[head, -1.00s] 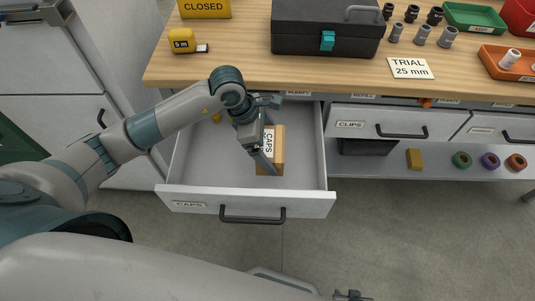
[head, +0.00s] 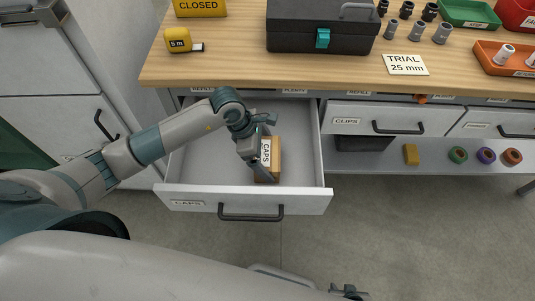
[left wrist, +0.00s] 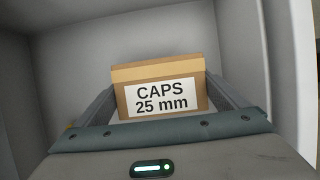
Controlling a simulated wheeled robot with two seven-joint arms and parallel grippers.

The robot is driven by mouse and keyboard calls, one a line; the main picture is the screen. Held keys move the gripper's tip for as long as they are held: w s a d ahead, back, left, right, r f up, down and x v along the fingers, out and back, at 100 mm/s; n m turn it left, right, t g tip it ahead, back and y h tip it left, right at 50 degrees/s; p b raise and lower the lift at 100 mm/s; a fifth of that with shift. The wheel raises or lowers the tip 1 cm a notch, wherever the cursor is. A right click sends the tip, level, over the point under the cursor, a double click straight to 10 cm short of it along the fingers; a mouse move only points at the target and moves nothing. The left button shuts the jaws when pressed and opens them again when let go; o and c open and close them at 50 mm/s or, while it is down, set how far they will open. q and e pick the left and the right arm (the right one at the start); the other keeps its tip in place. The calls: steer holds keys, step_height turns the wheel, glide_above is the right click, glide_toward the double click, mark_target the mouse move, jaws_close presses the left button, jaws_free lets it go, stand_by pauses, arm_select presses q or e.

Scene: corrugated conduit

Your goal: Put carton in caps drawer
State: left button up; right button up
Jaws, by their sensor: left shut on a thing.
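The carton (head: 274,158) is a small brown box with a white CAPS label. It is inside the open caps drawer (head: 190,192), toward the drawer's right side. My left gripper (head: 262,166) reaches down into the drawer and is shut on the carton. In the left wrist view the carton (left wrist: 158,72) stands between the two fingers, its label reading CAPS 25 mm. I cannot tell whether its underside touches the drawer floor. My right gripper (head: 348,291) shows only as a small dark part at the bottom edge, and its jaws cannot be made out.
The worktop (head: 240,70) overhangs the back of the drawer. A dark toolbox (head: 320,32) and a TRIAL 25 mm sign (head: 405,65) stand on it. The shut clips drawer (head: 384,118) is to the right. The drawer's left half looks clear.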

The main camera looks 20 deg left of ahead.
arm_select(q)
steer(key=shift+f, duration=0.1)
arm_select(e)
steer(key=shift+d+f, duration=0.1)
steer(key=shift+d, duration=0.05)
arm_select(q)
steer(key=o, duration=0.8)
arm_select(e)
steer(key=shift+d, duration=0.2)
steer(key=shift+w+r, duration=0.1)
steer(key=shift+r, duration=0.1)
arm_select(q)
steer(key=shift+a+r, duration=0.25)
steer(key=shift+r, duration=0.45)
steer(key=b+v, duration=0.1)
steer(key=v, duration=0.9)
steer(key=shift+s+a+r, duration=0.15)
steer(key=shift+r, duration=0.2)
arm_select(e)
steer(key=shift+s+d+f+g, duration=0.15)
steer(key=shift+s+d+g, duration=0.25)
steer(key=shift+d, duration=0.2)
